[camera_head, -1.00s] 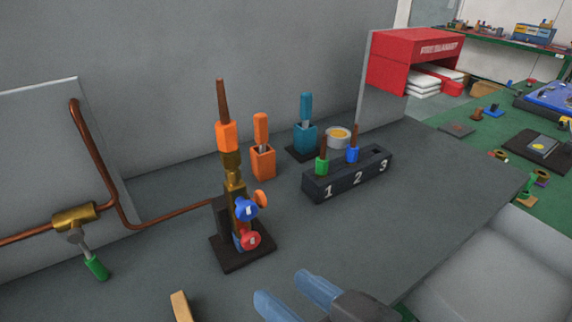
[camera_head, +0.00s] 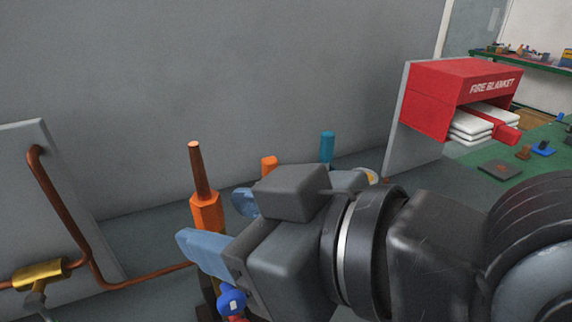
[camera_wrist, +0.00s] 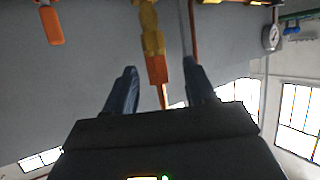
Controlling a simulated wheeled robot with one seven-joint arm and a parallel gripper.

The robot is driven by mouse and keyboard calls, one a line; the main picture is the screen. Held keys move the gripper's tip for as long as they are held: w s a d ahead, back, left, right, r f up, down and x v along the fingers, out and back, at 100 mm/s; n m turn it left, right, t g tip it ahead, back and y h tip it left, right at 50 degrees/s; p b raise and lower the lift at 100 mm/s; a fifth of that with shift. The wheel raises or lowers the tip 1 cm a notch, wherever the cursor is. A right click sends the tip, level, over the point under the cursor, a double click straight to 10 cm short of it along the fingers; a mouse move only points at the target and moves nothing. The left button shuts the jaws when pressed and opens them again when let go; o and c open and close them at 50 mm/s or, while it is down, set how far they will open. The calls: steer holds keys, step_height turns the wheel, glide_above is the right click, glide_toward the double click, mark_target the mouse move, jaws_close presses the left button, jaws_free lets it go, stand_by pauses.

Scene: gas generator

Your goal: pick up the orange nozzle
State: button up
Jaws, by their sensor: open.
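The orange nozzle (camera_head: 206,212), an orange hexagonal body with a brown tapered tip pointing up, stands upright on the burner. My gripper (camera_head: 212,221) is open, with one blue finger on each side of the nozzle's height. In the wrist view the nozzle (camera_wrist: 157,70) shows between the two fingers of my gripper (camera_wrist: 160,78), its tip pointing down the picture, joined to brass fittings (camera_wrist: 150,30). Whether a finger touches it I cannot tell. The burner's lower part is mostly hidden behind my gripper; a blue knob (camera_head: 231,300) shows.
A copper pipe (camera_head: 65,210) and brass valve (camera_head: 38,274) are at the left. An orange handle (camera_head: 269,164) and a teal handle (camera_head: 327,148) stand behind my gripper. The numbered rack is hidden. A red fire blanket box (camera_head: 425,105) is at the right. A grey wall rises behind.

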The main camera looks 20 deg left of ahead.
mark_target(198, 209)
steer(key=shift+r+x, duration=0.15)
steer(key=shift+x, duration=1.25)
steer(key=shift+r+x, duration=0.15)
steer(key=shift+x, duration=1.2)
steer(key=shift+w+a, duration=0.1)
steer(key=shift+w, duration=0.1)
steer(key=shift+c, duration=0.4)
jaws_close()
